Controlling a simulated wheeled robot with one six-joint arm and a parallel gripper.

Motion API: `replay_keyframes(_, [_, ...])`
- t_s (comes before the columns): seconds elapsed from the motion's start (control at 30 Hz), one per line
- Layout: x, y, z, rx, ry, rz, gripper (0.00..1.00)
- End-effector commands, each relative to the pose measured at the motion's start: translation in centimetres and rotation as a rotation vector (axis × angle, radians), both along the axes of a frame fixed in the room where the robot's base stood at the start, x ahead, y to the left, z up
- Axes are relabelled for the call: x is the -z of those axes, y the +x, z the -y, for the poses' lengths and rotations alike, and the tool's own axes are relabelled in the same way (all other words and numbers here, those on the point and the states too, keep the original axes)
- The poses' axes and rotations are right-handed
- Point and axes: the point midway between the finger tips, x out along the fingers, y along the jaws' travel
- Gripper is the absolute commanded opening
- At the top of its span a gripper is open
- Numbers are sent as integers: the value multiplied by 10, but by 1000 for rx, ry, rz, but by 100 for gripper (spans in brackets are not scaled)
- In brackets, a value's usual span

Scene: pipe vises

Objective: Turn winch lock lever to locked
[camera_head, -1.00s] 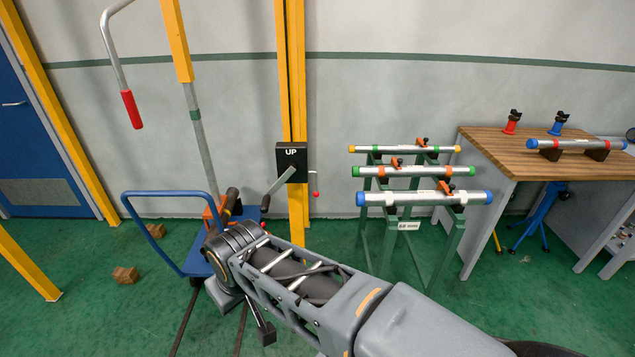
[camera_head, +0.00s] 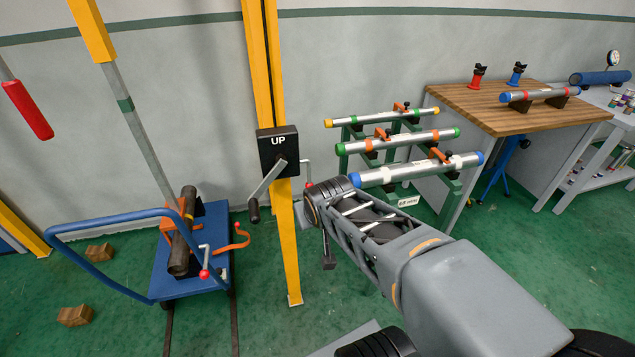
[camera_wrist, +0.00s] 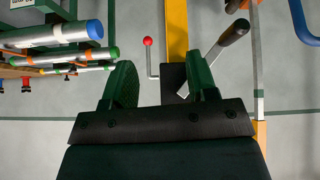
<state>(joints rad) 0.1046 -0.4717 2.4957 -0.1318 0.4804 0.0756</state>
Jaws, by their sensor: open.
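The winch is a black box (camera_head: 278,150) marked UP on a yellow post. A thin grey lever with a red ball (camera_head: 308,184) is on its right side, its ball end hanging down. A crank with a dark grip (camera_head: 254,209) slants down to the left. The wrist view is upside down; the lever's red ball (camera_wrist: 148,42) shows just beyond the gap between my fingers, with the crank grip (camera_wrist: 234,32) beyond the right finger. My gripper (camera_wrist: 160,78) is open and empty, its green fingers apart, facing the winch.
A blue cart (camera_head: 210,230) holds a dark pipe and another red-ball lever (camera_head: 204,273) at left. A rack of pipes (camera_head: 400,140) stands close at right, beside a wooden bench (camera_head: 480,105). Wood blocks (camera_head: 75,316) lie on the green floor.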

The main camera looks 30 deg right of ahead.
Motion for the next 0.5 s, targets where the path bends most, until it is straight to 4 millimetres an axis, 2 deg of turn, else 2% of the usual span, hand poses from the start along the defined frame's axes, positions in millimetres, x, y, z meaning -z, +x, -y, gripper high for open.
replay_keyframes(0.03, [32,17,16,26,-22,80,53])
replay_keyframes(0.1, [47,40,36,45,-50,213,53])
replay_keyframes(0.2, [66,66,59,46,-74,391,53])
replay_keyframes(0.3, [80,83,74,19,-73,550,53])
replay_keyframes(0.5, [100,98,87,-55,-38,787,53])
